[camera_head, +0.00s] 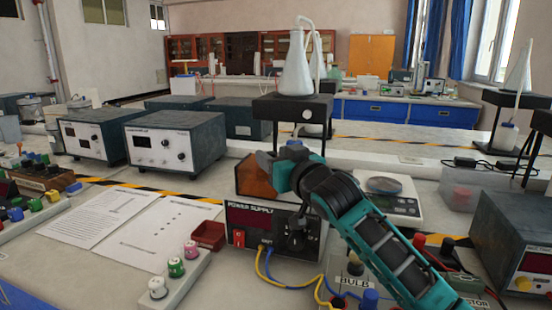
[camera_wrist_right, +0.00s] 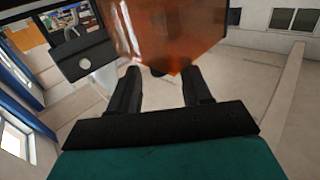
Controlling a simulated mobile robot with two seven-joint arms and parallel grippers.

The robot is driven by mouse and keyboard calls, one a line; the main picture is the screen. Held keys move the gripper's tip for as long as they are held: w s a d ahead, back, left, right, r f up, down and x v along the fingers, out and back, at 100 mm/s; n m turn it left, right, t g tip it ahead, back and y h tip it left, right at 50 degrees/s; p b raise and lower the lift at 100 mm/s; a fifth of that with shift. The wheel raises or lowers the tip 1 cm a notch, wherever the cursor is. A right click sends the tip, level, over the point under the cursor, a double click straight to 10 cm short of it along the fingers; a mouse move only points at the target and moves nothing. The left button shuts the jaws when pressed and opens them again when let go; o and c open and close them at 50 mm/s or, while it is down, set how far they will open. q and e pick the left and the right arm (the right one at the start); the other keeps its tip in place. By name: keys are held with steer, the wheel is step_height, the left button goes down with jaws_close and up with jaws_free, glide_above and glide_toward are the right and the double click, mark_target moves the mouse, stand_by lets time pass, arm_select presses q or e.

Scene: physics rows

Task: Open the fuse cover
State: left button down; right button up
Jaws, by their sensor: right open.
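The fuse cover looks like the translucent orange piece (camera_head: 254,178) on top of the power supply (camera_head: 262,222). My right gripper (camera_head: 273,166) is at its upper right edge, and my arm hides its right part. In the right wrist view the orange cover (camera_wrist_right: 165,30) fills the top middle, just beyond the two dark fingers (camera_wrist_right: 161,78). The fingers are spread apart with nothing clearly between them. I cannot tell whether they touch the cover. What lies beneath the cover is hidden. My left gripper is not in view.
Yellow and blue wires (camera_head: 285,284) run from the power supply's front. A black stand (camera_head: 291,106) with a flask (camera_head: 297,68) stands behind. A scale (camera_head: 388,198) is to the right, a red tray (camera_head: 208,235) to the left. Papers (camera_head: 160,230) lie farther left.

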steer(key=shift+c, duration=0.4)
jaws_close()
